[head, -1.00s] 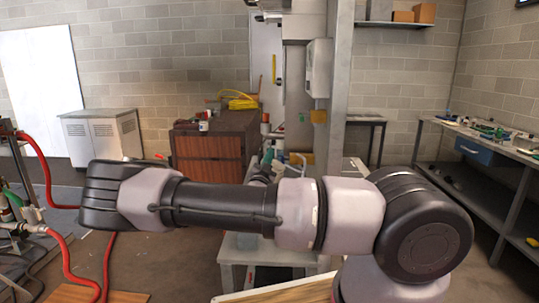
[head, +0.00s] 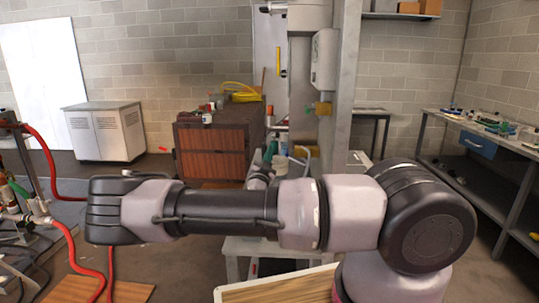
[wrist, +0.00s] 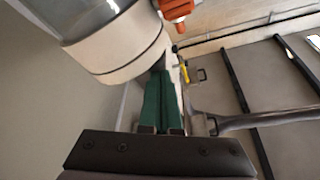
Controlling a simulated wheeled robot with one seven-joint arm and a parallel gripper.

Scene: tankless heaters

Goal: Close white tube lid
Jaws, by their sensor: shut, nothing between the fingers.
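In the wrist view, a wide cylinder with a white band (wrist: 128,55) and a clear grey body fills the top left; it looks like the white tube's end, but I cannot tell whether this band is its lid. My gripper (wrist: 163,75) has green fingers, shut together and empty, pointing up beside the cylinder's right edge. I cannot tell whether they touch it. In the head view, my arm crosses the middle and hides much of the work area. A small white cylinder (head: 281,165) shows just above the arm, next to a green piece that looks like my fingers.
An orange fitting (wrist: 177,9) sits close to the cylinder in the wrist view. A grey post (head: 342,90) stands behind my arm. A wooden cabinet (head: 210,152) is at the back, red hoses (head: 86,265) are at left, and a workbench (head: 500,138) is at right.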

